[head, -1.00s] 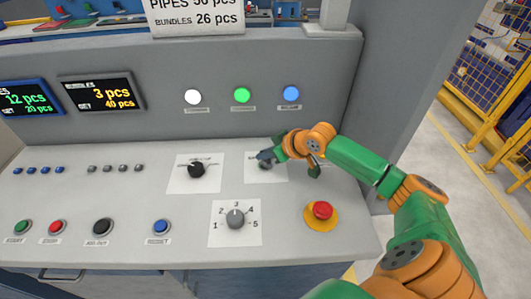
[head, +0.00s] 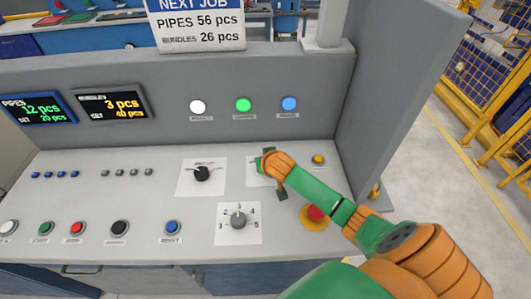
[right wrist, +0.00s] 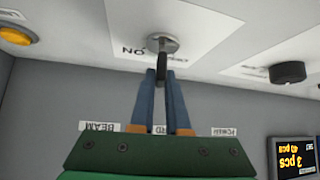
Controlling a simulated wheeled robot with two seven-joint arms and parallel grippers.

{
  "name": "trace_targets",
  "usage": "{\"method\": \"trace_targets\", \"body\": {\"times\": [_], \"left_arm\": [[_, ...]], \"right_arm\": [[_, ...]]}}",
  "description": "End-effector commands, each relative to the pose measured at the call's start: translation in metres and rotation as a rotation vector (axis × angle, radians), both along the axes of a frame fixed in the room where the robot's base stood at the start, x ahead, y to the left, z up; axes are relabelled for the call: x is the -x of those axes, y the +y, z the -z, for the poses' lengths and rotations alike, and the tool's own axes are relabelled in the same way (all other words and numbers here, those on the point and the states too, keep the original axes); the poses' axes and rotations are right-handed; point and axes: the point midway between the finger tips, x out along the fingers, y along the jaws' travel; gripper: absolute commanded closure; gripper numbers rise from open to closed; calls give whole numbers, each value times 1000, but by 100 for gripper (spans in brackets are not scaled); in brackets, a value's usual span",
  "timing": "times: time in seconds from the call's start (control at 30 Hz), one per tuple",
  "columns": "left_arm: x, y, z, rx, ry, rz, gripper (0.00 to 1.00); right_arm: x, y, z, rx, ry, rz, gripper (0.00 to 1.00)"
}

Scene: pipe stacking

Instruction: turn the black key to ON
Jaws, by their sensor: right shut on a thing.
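The black key (right wrist: 162,74) stands in a round metal switch (right wrist: 163,42) on a white label plate (right wrist: 190,22). The word ON shows upside down beside the switch in the right wrist view; the rest of the lettering is partly hidden. My right gripper (right wrist: 161,76) is shut on the key, one finger on each side. In the head view my right gripper (head: 268,165) covers the key and most of its plate. The key's exact angle is hard to tell. My left gripper is out of view.
A black selector knob (head: 202,174) is left of the key plate and a numbered grey dial (head: 238,219) is below it. A red emergency button (head: 316,213) lies close under my right forearm. A small yellow button (head: 318,159) is to the right. The upright panel rises behind.

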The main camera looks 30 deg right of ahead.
Motion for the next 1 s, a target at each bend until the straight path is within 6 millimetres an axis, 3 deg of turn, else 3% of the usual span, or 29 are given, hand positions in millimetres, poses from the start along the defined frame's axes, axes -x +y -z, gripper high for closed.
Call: {"method": "trace_targets", "body": {"times": [0.13,0.37,1.0], "left_arm": [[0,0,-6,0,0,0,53],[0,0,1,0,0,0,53],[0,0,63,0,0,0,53]], "right_arm": [[-1,2,-1,-8,-2,138,100],[-1,2,2,-6,0,356,100],[-1,0,5,0,-3,866,100]]}}
